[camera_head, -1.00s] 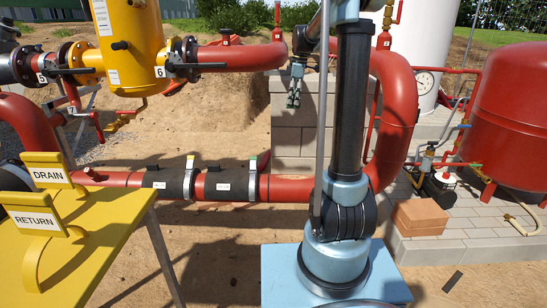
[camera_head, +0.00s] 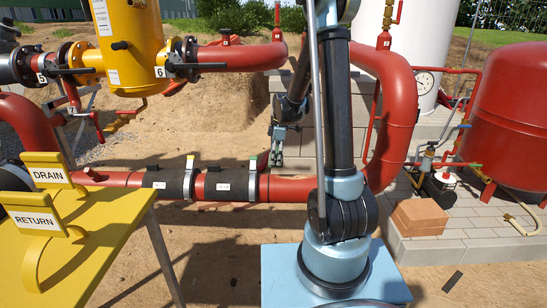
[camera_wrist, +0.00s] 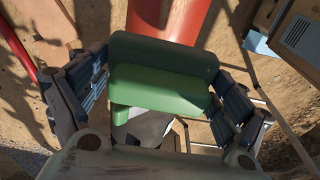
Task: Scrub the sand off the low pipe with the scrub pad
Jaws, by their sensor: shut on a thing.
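The low red pipe (camera_head: 292,189) runs across the middle of the head view, with black sleeves (camera_head: 228,184) and pale bands on it. My gripper (camera_head: 276,150) is just above and behind the pipe. In the wrist view, my gripper (camera_wrist: 158,92) is shut on the green scrub pad (camera_wrist: 160,88), its fingers on both sides of it. A red pipe (camera_wrist: 190,20) shows beyond the pad, with a dull tan area (camera_wrist: 147,14) on its left side that looks like sand. The pad hides part of this pipe. I cannot tell whether the pad touches it.
A yellow stand (camera_head: 95,240) with DRAIN and RETURN signs is at the lower left. A grey block wall (camera_head: 297,140) stands behind the pipe. A red tank (camera_head: 505,120) and bricks (camera_head: 418,217) are at the right. Bare sandy ground lies in front of the pipe.

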